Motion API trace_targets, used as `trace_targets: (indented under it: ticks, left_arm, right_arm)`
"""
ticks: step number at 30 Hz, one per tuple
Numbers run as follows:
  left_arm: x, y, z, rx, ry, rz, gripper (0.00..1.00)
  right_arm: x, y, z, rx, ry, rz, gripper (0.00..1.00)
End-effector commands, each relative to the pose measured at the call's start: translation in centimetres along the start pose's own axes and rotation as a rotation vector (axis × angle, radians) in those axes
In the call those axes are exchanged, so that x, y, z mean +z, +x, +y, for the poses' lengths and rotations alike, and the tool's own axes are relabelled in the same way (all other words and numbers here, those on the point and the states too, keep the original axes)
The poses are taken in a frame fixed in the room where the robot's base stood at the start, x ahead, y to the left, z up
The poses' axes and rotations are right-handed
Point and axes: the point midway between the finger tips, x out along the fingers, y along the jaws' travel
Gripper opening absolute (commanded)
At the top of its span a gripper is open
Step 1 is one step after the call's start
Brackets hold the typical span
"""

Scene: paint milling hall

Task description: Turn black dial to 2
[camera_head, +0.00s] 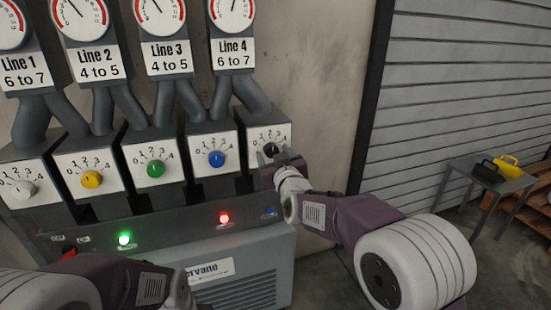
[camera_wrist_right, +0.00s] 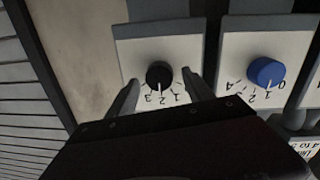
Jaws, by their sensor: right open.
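The black dial (camera_head: 270,149) is on the rightmost white panel of the row and is partly covered by my right gripper (camera_head: 282,160) in the head view. In the right wrist view the whole black dial (camera_wrist_right: 159,74) shows upside down. Its white mark points down at the printed scale, close to the 2. My right gripper (camera_wrist_right: 160,78) is open, with one finger on each side of the dial. A gap seems to show between each finger and the knob. My left arm shows at the bottom left of the head view, but its jaws do not.
A blue dial (camera_head: 217,159) is on the neighbouring panel, with green (camera_head: 155,169), yellow (camera_head: 92,179) and white (camera_head: 23,190) dials further left. Below are a lit green lamp (camera_head: 124,239) and a lit red lamp (camera_head: 224,218). A small table (camera_head: 492,179) stands at the right.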

Motion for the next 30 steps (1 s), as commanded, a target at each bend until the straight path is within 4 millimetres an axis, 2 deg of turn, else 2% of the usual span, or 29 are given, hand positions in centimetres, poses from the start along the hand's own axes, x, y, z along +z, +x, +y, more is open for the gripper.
trace_targets:
  ticks: [9,12,16,24,26,28,29,30]
  left_arm:
    - [-0.1,-0.8,0.0,0.000,0.000,0.000,0.36]
    - [-0.1,-0.9,0.0,0.000,0.000,0.000,0.36]
    - [-0.1,-1.0,0.0,0.000,0.000,0.000,0.36]
    - [-0.1,-0.9,0.0,0.000,0.000,0.000,0.36]
    - [-0.1,-0.9,0.0,0.000,0.000,0.000,0.36]
    - [-0.1,-0.9,0.0,0.000,0.000,0.000,0.36]
    - [-0.1,-0.9,0.0,0.000,0.000,0.000,0.36]
    - [-0.1,-0.9,0.0,0.000,0.000,0.000,0.36]
  right_arm:
    - [-0.2,-6.2,0.0,-0.001,0.000,0.000,0.60]
    - [-0.1,-7.7,0.0,-0.001,0.000,0.001,0.60]
    - [0.0,-8.6,0.0,-0.001,0.000,-0.001,0.60]
    - [0.1,-8.6,0.1,0.002,0.000,-0.001,0.60]
    - [0.1,-8.6,1.3,0.025,0.002,-0.003,0.60]
    - [0.7,-8.7,4.7,0.091,0.005,-0.014,0.60]
    - [1.7,-9.2,6.6,0.125,0.000,-0.037,0.60]
    - [4.5,-10.1,8.4,0.145,-0.005,-0.121,0.60]
